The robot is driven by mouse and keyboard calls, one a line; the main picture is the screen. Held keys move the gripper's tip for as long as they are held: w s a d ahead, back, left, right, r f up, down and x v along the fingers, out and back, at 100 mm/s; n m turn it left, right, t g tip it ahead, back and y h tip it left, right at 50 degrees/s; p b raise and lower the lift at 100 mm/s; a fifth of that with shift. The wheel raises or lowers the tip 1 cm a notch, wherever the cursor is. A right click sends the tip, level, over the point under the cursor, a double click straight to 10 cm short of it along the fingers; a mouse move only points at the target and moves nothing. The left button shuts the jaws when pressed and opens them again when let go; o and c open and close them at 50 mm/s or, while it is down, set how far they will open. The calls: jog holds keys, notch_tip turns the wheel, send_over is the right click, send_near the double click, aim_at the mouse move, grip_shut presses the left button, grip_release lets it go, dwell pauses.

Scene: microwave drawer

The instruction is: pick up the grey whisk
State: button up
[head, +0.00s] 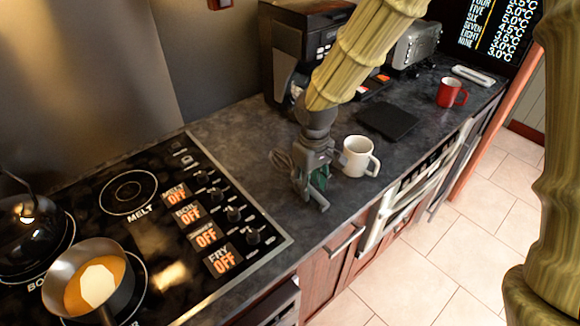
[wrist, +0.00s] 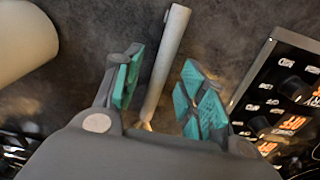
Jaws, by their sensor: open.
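The grey whisk lies on the dark counter. In the wrist view its pale grey handle (wrist: 170,45) runs between my two fingers, and its lower part is hidden behind my gripper's body. In the head view a looped grey shape (head: 282,160), which looks like its wire end, shows just left of my gripper; the handle is mostly hidden there. My gripper (head: 311,192) points down close to the counter. In the wrist view my gripper (wrist: 160,62) is open, with green pads on either side of the handle and gaps beside it.
A white mug (head: 357,157) stands close right of my gripper. The cooktop (head: 150,215), with knobs and a pan (head: 88,282), is to the left. A black flat pad (head: 388,121), red mug (head: 450,93) and coffee machine (head: 300,45) stand further back.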

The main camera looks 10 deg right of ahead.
jog(key=shift+f, duration=1)
grip_shut()
jog(key=shift+r, duration=0.2)
jog(key=shift+r, duration=0.55)
notch_tip(320, 180, up, 2)
jog(key=shift+b, duration=0.45)
jog(key=s+d+r+b, duration=0.1)
jog(key=s+b, duration=0.2)
jog(key=s, duration=1.3)
jog(key=shift+d+r, duration=0.2)
jog(key=shift+r, duration=0.1)
